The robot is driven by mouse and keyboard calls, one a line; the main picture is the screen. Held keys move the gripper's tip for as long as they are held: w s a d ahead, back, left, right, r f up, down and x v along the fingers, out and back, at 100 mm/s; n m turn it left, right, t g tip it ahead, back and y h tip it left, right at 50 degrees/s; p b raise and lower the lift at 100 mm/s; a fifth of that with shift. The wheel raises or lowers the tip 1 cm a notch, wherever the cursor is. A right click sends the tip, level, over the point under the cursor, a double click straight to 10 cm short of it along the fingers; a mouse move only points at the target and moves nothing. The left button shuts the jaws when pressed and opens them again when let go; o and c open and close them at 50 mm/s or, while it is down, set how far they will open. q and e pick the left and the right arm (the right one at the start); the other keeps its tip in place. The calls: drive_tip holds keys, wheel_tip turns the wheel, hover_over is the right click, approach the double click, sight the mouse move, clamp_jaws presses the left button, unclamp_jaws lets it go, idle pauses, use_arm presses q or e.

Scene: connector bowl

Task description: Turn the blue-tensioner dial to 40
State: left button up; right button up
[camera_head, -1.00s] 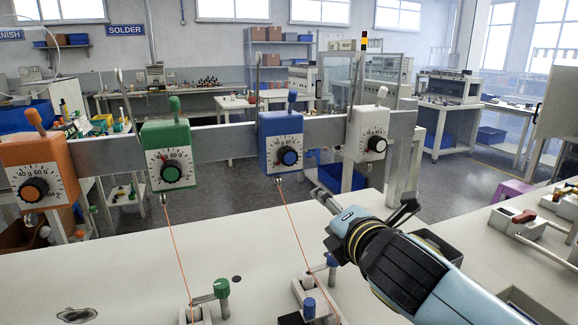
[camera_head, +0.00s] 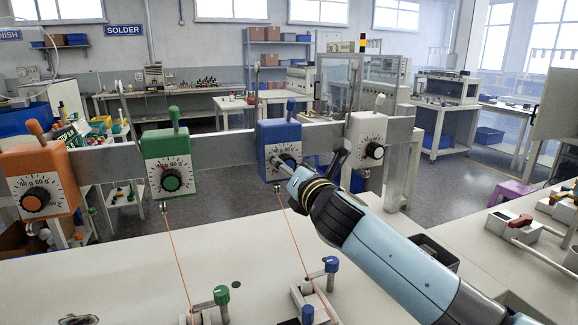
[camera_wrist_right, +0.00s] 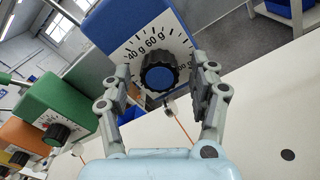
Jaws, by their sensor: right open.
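The blue tensioner (camera_head: 278,132) hangs on the metal rail. In the head view my right gripper (camera_head: 284,163) covers much of its dial. In the right wrist view the blue housing (camera_wrist_right: 125,22) has a white scale face with 40 g and 60 g legible. Its black knurled dial with a blue cap (camera_wrist_right: 159,78) sits between the two fingers of my right gripper (camera_wrist_right: 163,84). The fingers are open, one on each side of the dial, with gaps visible. I cannot read the dial's setting. My left gripper is not in view.
Green (camera_head: 168,160), orange (camera_head: 38,180) and white (camera_head: 366,140) tensioners share the rail (camera_head: 222,145) with the blue one. An orange thread (camera_head: 292,238) runs from the blue tensioner down to a fixture on the white table (camera_head: 120,280).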

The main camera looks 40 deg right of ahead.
drive_tip(key=shift+w, duration=0.1)
drive_tip(key=c, duration=1.1)
drive_tip(key=shift+c, duration=0.2)
drive_tip(key=shift+m, duration=0.5)
drive_tip(key=m+b, duration=0.7)
drive_tip(key=m, duration=1.3)
drive_tip(key=shift+m, duration=0.3)
